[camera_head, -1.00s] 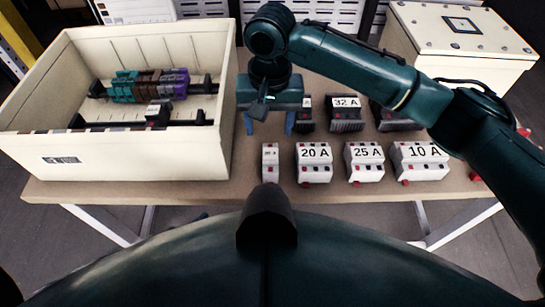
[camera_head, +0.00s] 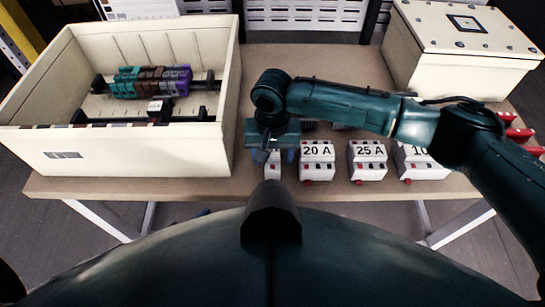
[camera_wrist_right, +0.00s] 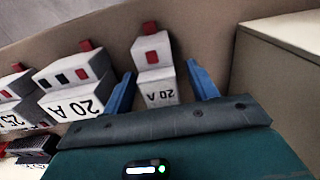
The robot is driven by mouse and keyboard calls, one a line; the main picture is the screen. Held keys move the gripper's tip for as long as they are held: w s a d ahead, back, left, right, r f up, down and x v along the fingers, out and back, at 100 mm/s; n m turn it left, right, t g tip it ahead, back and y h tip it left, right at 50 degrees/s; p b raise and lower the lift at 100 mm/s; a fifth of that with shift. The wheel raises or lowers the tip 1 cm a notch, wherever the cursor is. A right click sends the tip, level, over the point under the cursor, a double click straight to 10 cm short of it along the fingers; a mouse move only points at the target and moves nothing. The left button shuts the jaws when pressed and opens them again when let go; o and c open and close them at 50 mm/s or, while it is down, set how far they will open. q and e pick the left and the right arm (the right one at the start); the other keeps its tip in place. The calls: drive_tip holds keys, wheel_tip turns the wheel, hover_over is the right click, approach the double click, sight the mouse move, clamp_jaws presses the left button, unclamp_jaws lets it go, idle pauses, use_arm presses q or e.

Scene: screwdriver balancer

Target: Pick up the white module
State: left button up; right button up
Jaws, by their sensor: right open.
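A narrow white module (camera_wrist_right: 154,75) marked 20 A, with a red tab on top, stands on the table; in the head view (camera_head: 272,170) only its lower front shows below my right gripper. My right gripper (camera_wrist_right: 163,85) is open, with one blue finger on each side of this module in the right wrist view. Whether the fingers touch it cannot be told. In the head view the right gripper (camera_head: 274,155) hangs over the module. Wider white modules stand in the same row: the 20 A one (camera_head: 317,161) and the 25 A one (camera_head: 367,161). My left gripper is not in view.
A large cream box (camera_head: 130,163) stands close on the left, with coloured terminal blocks (camera_head: 150,81) on a rail inside. A closed cream box (camera_head: 465,60) stands at the back right. Another white module (camera_head: 420,165) is partly hidden by my right arm.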

sight(272, 151)
drive_tip(key=shift+f, duration=0.45)
drive_tip(key=c, duration=1.2)
drive_tip(key=shift+o, duration=0.2)
wheel_tip(272, 151, up, 10)
drive_tip(key=shift+r, duration=0.1)
